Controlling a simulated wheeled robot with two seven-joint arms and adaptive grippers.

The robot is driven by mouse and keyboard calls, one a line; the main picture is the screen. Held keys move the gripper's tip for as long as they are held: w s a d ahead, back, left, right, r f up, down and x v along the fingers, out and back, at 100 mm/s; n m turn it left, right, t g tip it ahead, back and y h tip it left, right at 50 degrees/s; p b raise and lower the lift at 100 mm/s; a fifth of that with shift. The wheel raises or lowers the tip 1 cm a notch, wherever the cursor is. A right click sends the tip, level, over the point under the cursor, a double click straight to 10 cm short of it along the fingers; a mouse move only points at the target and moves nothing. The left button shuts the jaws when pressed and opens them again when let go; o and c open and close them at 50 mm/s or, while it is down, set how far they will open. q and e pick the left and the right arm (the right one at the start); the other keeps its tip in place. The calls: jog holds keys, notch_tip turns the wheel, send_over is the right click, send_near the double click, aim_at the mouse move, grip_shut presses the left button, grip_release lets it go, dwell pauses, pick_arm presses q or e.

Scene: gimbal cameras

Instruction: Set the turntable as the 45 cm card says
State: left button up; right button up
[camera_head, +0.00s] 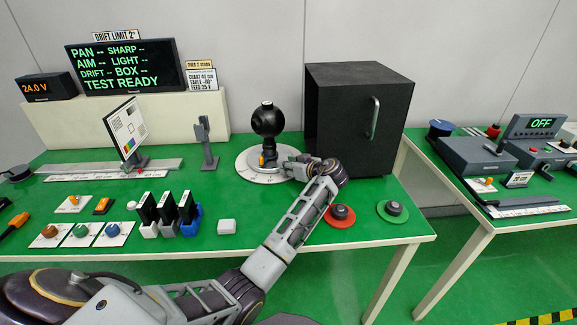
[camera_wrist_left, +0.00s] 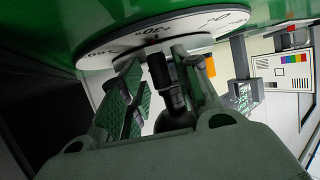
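The turntable (camera_head: 246,170) is a white disc with a degree scale, carrying a black ball-shaped gimbal camera (camera_head: 268,121). The card (camera_head: 202,79) reads "CHART 45 cm, TABLE -60°, FEED 25 V". My left gripper (camera_head: 302,166) is at the right side of the disc. In the left wrist view its fingers stand apart (camera_wrist_left: 162,85), with a dark upright post (camera_wrist_left: 157,70) between them near the scaled rim (camera_wrist_left: 115,40). Gaps show beside the post; contact is unclear. An orange piece (camera_head: 262,160) sits at the disc's front. My right gripper is out of view.
A black box (camera_head: 345,115) stands close behind my left gripper. The chart board (camera_head: 128,127) stands on a scaled rail at left. Red (camera_head: 340,215) and green (camera_head: 392,210) buttons lie near the front edge. A second table is at right.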

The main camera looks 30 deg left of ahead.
pick_arm(q)
jog(key=shift+v, duration=3.7)
